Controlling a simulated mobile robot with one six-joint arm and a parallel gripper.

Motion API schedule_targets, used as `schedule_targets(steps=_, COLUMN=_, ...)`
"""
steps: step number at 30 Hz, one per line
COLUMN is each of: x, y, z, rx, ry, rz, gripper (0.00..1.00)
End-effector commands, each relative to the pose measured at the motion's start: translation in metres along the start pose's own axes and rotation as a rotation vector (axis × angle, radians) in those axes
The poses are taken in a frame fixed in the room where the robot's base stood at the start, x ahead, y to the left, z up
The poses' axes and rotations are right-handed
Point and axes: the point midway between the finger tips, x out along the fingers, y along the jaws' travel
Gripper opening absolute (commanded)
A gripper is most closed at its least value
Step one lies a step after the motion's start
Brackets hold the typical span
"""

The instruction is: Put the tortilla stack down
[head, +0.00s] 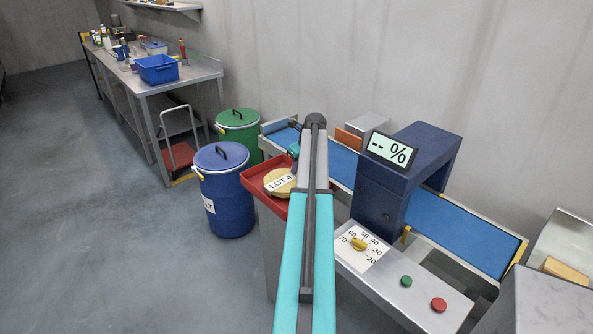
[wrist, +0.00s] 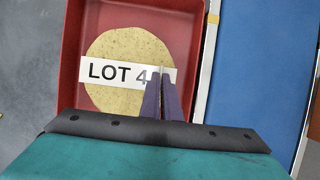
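The tortilla stack (head: 277,179) is a round, pale yellow disc with a white "LOT 4" label across it. It shows over the red tray (head: 250,181) in the head view. In the wrist view, the stack (wrist: 128,45) appears inside the walls of the red tray (wrist: 68,75); I cannot tell whether it touches the floor. My gripper (wrist: 160,74) has its dark fingers close together at the right end of the label, with a pale sliver between the tips, so it looks shut on the stack. The fingers cover part of the label. My arm hides the tray's right side in the head view.
A blue conveyor (head: 457,231) with a dark blue arch (head: 407,175) runs right of the tray. A control panel (head: 398,289) with a yellow dial stands in front. Blue (head: 228,201) and green (head: 238,128) drums stand left of the tray.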

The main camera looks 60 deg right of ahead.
Motion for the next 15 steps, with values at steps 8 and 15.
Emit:
schedule_targets(steps=8, x=0.014, y=0.000, z=-0.005, rx=0.000, ry=-0.001, rz=0.000, gripper=0.00)
schedule_targets(steps=15, x=0.014, y=0.000, z=-0.005, rx=0.000, ry=-0.001, rz=0.000, gripper=0.00)
